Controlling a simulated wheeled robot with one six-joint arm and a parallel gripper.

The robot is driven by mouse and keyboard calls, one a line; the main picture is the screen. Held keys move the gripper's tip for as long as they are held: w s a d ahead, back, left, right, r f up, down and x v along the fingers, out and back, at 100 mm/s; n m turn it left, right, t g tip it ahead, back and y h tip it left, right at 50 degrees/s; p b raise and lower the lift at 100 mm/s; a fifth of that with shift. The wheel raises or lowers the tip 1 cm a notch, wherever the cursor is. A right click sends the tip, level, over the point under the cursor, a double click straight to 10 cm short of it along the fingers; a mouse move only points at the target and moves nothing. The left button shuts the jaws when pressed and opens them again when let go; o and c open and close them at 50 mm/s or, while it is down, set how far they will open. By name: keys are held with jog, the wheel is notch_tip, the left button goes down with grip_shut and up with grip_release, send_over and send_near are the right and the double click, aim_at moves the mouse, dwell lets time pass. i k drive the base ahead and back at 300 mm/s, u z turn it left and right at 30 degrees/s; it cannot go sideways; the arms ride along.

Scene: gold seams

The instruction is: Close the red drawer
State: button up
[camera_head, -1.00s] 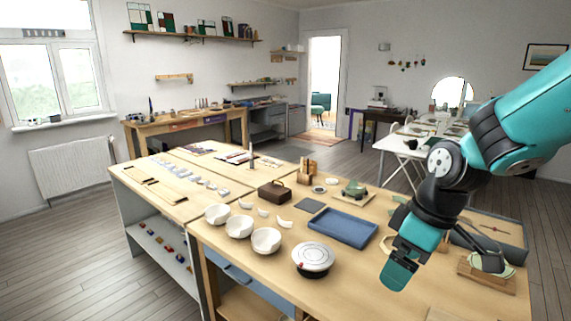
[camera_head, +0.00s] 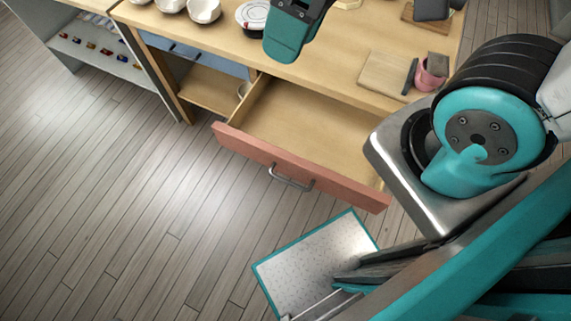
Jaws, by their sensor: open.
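The red drawer (camera_head: 245,150) is pulled out from under the wooden workbench. Its inside is bare pale wood and looks empty. A metal bar handle (camera_head: 291,179) sits in the middle of its red front. My gripper (camera_head: 283,45) shows at the top of the view, above the bench top and behind the drawer front, apart from the drawer. I see its teal body; its fingers are hard to make out, and nothing shows held in it. My arm covers the area right of the drawer.
A blue drawer (camera_head: 195,52) left of the red one is shut. White bowls (camera_head: 204,10) and a round white lidded thing (camera_head: 252,14) stand on the bench. A pink cup (camera_head: 430,75) and a board (camera_head: 388,76) lie at right. The floor (camera_head: 130,220) in front is clear.

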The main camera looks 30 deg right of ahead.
aim_at(315, 139)
jog(key=u, duration=0.8)
jog(key=k, duration=0.25)
jog(key=u, duration=1.05)
jog(key=k, duration=0.5)
jog(key=z, duration=1.3)
